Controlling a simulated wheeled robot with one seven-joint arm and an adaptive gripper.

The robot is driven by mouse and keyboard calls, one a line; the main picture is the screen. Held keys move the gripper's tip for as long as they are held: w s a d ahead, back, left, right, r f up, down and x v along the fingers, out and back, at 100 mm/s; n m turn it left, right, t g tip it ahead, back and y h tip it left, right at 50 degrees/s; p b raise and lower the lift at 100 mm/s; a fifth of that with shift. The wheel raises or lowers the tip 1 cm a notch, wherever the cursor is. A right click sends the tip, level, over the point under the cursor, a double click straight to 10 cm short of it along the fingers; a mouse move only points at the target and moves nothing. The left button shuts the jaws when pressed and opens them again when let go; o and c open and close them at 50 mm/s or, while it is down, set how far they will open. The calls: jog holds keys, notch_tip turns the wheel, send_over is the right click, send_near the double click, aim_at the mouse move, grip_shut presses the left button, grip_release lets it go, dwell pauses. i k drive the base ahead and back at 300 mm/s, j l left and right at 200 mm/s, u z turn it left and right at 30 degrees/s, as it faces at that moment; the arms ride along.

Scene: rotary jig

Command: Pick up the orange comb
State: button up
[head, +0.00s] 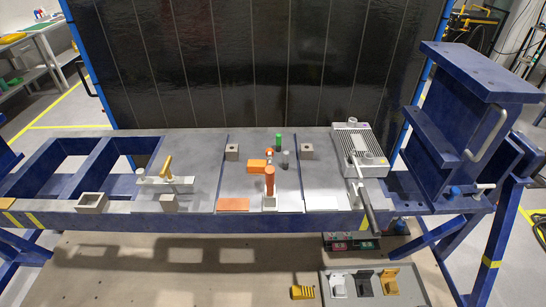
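A small yellow-orange ridged piece (302,292) lies on the lower board at the bottom of the head view, just left of a grey tray. Its ridges look like comb teeth, but it is too small to be certain. Other orange parts are on the blue bench: a block (257,166), an upright orange-brown handle (269,181) and a flat plate (233,204). None of these shows teeth. My gripper is not in view.
The grey tray (326,288) holds a white, a black and a yellow piece. The blue bench (150,221) crosses above the board. A grey device (357,143) with a long lever stands at its right. The lower board (150,280) is largely clear on the left.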

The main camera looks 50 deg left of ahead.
aim_at(254, 166)
jog(key=u, duration=2.05)
jog(key=i+j+z, duration=0.1)
jog(key=i+j, duration=0.05)
